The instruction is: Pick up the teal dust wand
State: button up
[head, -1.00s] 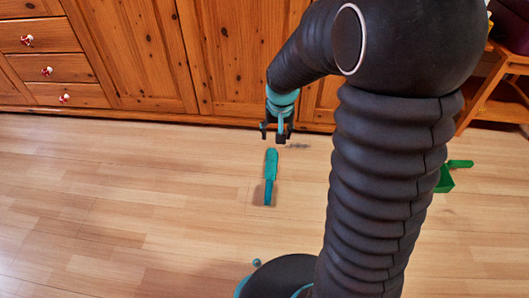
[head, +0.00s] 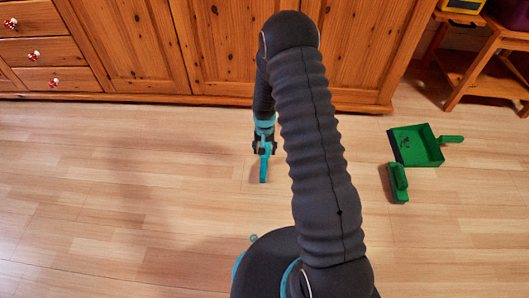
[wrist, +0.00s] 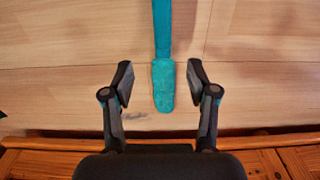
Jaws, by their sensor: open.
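The teal dust wand lies on the wooden floor. In the head view its near part (head: 263,173) shows just below my gripper (head: 264,148), which hides the far part. In the wrist view the wand (wrist: 162,40) runs down from the top edge, with its wider, mottled end (wrist: 163,88) between the two fingers. My gripper (wrist: 161,75) is open, one finger on each side of that end, with gaps and no visible contact. I cannot tell the exact height of the fingers above the floor.
A wooden cabinet (head: 140,45) stands close behind the gripper; its base (wrist: 50,152) shows in the wrist view. A green dustpan (head: 428,150) and green brush (head: 398,184) lie to the right. A small ball (head: 254,238) lies near my base. The left floor is clear.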

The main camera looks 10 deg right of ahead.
aim_at(264, 163)
notch_tip(264, 163, down, 7)
jog(key=shift+r+b, duration=0.1)
jog(key=shift+b, duration=0.25)
jog(key=shift+w+a+f+b, duration=0.1)
jog(key=shift+w+f+b, duration=0.1)
jog(key=shift+f, duration=1.1)
jog(key=shift+w+a+f+b, duration=0.1)
jog(key=shift+f+b, duration=0.1)
jog(key=shift+f, duration=1.1)
grip_shut()
